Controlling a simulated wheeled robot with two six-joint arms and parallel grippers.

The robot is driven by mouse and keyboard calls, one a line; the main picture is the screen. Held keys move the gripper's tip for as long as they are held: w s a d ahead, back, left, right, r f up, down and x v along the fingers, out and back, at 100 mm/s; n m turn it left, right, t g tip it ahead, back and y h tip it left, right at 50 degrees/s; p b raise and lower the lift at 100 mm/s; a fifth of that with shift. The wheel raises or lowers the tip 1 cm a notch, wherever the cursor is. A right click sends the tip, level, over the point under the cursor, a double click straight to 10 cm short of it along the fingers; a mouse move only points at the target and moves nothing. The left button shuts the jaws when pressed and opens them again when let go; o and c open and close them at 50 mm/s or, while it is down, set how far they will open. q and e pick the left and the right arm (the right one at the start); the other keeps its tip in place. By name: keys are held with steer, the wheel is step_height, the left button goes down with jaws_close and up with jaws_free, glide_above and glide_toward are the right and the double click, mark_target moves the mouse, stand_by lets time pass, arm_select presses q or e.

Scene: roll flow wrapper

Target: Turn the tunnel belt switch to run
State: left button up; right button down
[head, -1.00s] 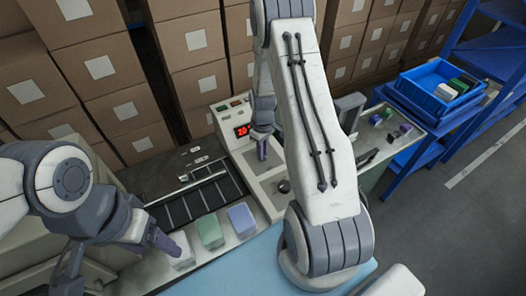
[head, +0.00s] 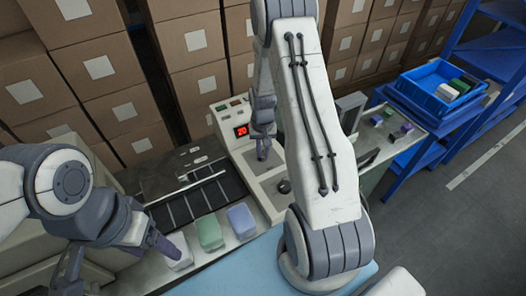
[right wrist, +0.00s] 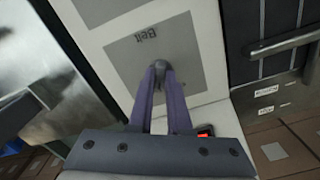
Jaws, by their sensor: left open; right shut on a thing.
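The belt switch is a small dark knob (right wrist: 160,68) on a grey plate (right wrist: 182,40) marked "Belt" in the right wrist view. My right gripper (right wrist: 160,72) is shut on this knob from both sides with its purple fingers. In the head view my right gripper (head: 263,153) points down at the pale control panel (head: 250,160), and the knob is hidden there. I cannot read the switch's position. My left gripper (head: 170,248) is open at the left, close by a white block (head: 180,254); I cannot tell whether they touch.
A red display (head: 241,130) stands behind the right gripper. A second dark knob (head: 284,187) sits nearer on the panel. The dark slotted conveyor (head: 195,203) lies left of it, with green (head: 210,234) and lilac (head: 241,220) blocks in front. A blue bin (head: 432,88) is at the right.

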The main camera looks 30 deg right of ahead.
mark_target(263, 154)
steer(key=shift+m, duration=0.5)
steer(key=c, duration=0.9)
jaws_free()
steer(key=shift+o, duration=0.2)
steer(key=shift+r, duration=0.1)
step_height(263, 154, up, 10)
steer(key=b, duration=0.1)
steer(key=shift+r+b, duration=0.2)
steer(key=shift+b, duration=0.1)
